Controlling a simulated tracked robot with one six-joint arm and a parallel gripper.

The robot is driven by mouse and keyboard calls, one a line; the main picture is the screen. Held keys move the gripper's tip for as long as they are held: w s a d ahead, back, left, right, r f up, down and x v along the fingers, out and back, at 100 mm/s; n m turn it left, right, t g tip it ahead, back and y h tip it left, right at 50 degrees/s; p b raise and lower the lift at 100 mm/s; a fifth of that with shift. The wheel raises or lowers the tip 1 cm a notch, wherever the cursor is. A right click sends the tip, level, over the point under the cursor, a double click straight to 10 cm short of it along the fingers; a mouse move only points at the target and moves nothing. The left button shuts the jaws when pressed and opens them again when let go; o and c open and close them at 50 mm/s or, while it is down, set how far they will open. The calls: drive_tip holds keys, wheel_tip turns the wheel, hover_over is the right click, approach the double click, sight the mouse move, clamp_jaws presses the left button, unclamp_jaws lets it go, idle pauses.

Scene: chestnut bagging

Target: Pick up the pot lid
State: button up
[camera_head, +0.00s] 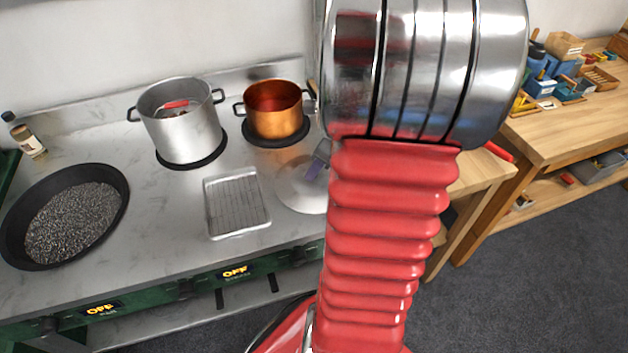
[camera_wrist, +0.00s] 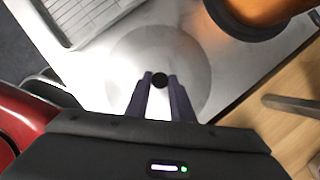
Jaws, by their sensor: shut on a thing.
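The pot lid (camera_head: 296,190) is a round silvery disc on the stove top, right of the wire rack tray, partly hidden behind my arm in the head view. In the wrist view the pot lid (camera_wrist: 190,62) lies flat under my gripper, with its small dark knob (camera_wrist: 159,80) between the fingertips. My gripper (camera_wrist: 160,82) is shut on the knob. In the head view only a bit of my gripper (camera_head: 318,160) shows above the lid, beside my arm. Whether the lid touches the stove top cannot be told.
A steel pot (camera_head: 183,125) and a copper pot (camera_head: 273,108) stand on burners behind. A wire rack tray (camera_head: 207,206) lies left of the lid, and a black pan (camera_head: 118,181) of dark grains further left. A wooden workbench (camera_head: 550,140) stands at the right.

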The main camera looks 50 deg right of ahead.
clamp_jaws()
idle(0.3)
wheel_tip(320, 180, up, 10)
idle(0.6)
idle(0.5)
